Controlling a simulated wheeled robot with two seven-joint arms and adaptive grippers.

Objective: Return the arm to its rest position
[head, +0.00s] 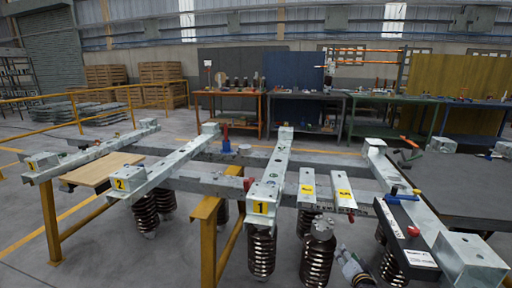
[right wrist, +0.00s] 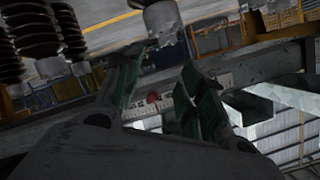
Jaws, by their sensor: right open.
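My left gripper is not in view.
Galvanised beams marked 1 (head: 270,190) and 2 (head: 150,172) lie across the frame. A dark table (head: 470,185) stands at right, a yellow post (head: 207,245) at left. Workbenches line the back.

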